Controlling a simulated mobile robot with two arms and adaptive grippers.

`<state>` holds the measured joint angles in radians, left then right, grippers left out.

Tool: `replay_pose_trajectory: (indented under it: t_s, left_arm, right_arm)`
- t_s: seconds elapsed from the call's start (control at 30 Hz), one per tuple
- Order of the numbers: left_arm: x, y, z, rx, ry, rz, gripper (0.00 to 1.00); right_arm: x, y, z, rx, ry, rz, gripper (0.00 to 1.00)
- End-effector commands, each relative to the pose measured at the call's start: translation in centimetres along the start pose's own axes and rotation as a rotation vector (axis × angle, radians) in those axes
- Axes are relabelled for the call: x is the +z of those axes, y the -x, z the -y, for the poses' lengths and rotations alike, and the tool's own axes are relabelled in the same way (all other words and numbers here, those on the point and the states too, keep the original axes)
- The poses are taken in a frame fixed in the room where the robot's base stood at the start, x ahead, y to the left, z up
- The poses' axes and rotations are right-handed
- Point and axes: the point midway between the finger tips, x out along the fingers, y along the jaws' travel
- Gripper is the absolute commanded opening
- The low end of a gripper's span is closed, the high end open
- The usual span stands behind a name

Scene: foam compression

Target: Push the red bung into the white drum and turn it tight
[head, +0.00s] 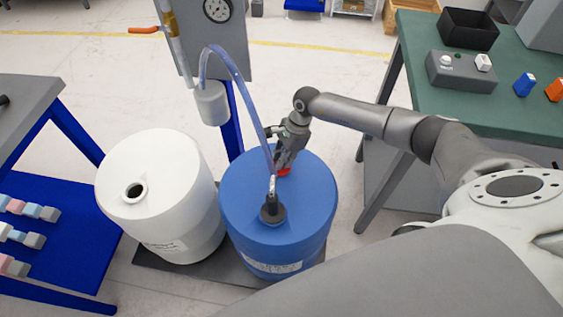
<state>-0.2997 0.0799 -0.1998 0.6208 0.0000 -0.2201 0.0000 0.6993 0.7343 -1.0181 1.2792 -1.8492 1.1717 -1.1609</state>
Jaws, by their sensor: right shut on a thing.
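The white drum (160,170) stands left of the blue drum. Its open bung hole (135,190) faces up with a raised rim. The red bung (284,171) is at the far part of the blue drum's top (315,195), mostly hidden by my right gripper. My right gripper (281,163) points down and is shut on the red bung. I cannot tell whether the bung touches the blue drum's top. My left gripper is not in view.
A clear hose (241,85) runs from a grey panel stand (222,45) to a dark fitting (273,209) on the blue drum, close to my right gripper. A green-topped bench (430,105) stands right. A blue-framed table (60,235) stands left.

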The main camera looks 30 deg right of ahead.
Motion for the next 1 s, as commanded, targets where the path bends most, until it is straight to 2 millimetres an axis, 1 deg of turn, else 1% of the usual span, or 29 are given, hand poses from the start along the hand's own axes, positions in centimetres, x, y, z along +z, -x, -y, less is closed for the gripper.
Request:
replay_pose_trajectory:
  t_s: [0.03,0.43,0.53,0.67,1.0]
  left_arm:
    - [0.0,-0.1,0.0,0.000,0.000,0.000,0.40]
    - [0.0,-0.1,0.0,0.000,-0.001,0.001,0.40]
    - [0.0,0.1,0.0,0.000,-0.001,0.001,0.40]
    - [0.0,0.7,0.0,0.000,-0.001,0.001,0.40]
    - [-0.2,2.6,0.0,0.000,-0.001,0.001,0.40]
  right_arm:
    - [-0.2,-0.4,-0.4,0.009,-0.001,-0.005,0.00]
    - [-0.3,-0.6,-0.6,0.014,-0.002,-0.007,0.00]
    - [-0.3,-0.4,-0.6,0.015,-0.002,-0.008,0.00]
    - [0.0,0.5,-0.6,0.015,-0.002,-0.007,0.00]
    - [1.0,3.4,-0.3,0.007,-0.001,-0.004,0.00]
